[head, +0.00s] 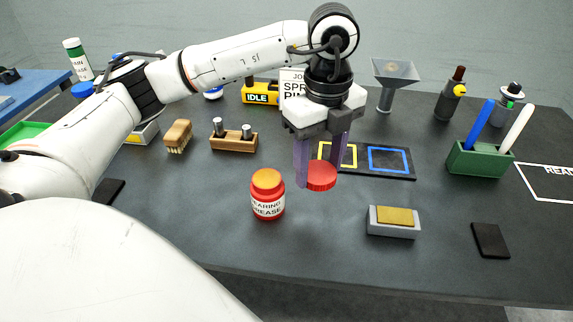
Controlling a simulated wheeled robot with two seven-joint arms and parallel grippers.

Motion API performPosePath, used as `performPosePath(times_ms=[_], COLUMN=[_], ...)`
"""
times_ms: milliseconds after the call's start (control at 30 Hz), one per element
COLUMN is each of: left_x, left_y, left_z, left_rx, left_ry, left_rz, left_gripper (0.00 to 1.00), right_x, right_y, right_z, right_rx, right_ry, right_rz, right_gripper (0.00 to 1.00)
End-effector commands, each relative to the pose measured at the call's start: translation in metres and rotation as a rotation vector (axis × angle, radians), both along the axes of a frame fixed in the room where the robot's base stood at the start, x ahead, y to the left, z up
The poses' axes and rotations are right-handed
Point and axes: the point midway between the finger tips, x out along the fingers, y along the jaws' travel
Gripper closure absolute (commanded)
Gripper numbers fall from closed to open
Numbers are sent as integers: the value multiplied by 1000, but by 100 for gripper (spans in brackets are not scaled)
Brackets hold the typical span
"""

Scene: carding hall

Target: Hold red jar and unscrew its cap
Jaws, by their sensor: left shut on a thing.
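The red jar (267,205), with a white label that reads in part "EARING GREASE", stands upright on the dark table. Its top is a flat orange surface, with no red cap on it. My left gripper (321,175) points down, just right of the jar and apart from it. Its purple fingers are shut on a red round cap (321,179), held in the air above the table. My right gripper is not in view.
Right of the jar is a grey tray with a yellow sponge-like block (394,216). Behind stand a brush (178,136), a wooden block with pegs (233,143) and a mat with yellow and blue squares (360,171). A green holder (478,160) stands right.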

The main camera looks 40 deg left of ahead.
Motion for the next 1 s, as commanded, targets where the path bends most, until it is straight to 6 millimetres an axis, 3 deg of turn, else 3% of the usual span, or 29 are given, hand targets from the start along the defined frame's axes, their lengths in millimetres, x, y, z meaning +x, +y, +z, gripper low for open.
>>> performPosePath(times_ms=[100,400,567,800,1000], left_x=[1,0,1,0,1], left_y=[1,1,1,1,1], left_z=[-4,-54,-66,-97,-99], left_rx=[0,0,0,0,-1], left_ry=[3,4,2,4,1], left_rz=[69,80,80,79,78], left_gripper=[75,75,75,75,75], right_x=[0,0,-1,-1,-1], right_y=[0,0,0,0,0], right_z=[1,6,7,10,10], right_rx=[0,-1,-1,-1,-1], right_ry=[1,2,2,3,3], right_rz=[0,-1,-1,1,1], right_gripper=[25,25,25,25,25])
